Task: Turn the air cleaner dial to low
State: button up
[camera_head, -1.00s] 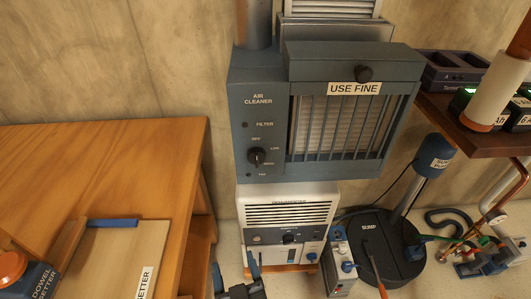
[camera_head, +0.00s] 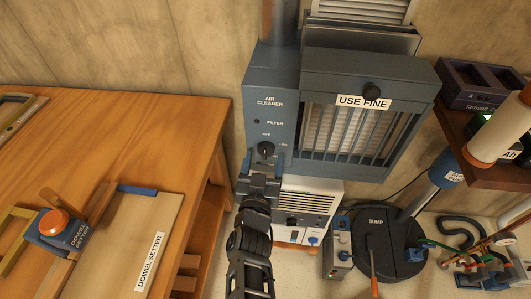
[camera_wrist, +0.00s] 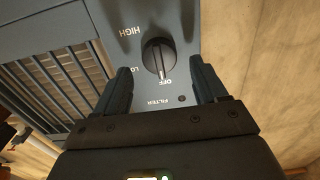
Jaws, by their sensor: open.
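The air cleaner (camera_head: 270,90) is a tall blue-grey unit against the wall. Its dark round dial (camera_head: 265,149) is on the narrow left panel, below the FILTER label. In the wrist view, turned upside down, the dial (camera_wrist: 158,57) has a white pointer mark toward OFF. HIGH and a partly hidden LO label are printed to its left. My gripper (camera_head: 263,164) is just below and in front of the dial. In the wrist view my gripper (camera_wrist: 160,75) is open, with one finger on each side of the dial and a gap on both sides.
A wooden bench (camera_head: 150,120) stands left of the air cleaner, with a dowel setter (camera_head: 62,228) on it. A white unit (camera_head: 310,197) sits below the air cleaner. A black sump (camera_head: 385,245) is on the floor to the right. A dark shelf (camera_head: 475,140) is at right.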

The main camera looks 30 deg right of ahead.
jog(key=shift+x, duration=1.2)
jog(key=shift+c, duration=0.2)
jog(key=c, duration=1)
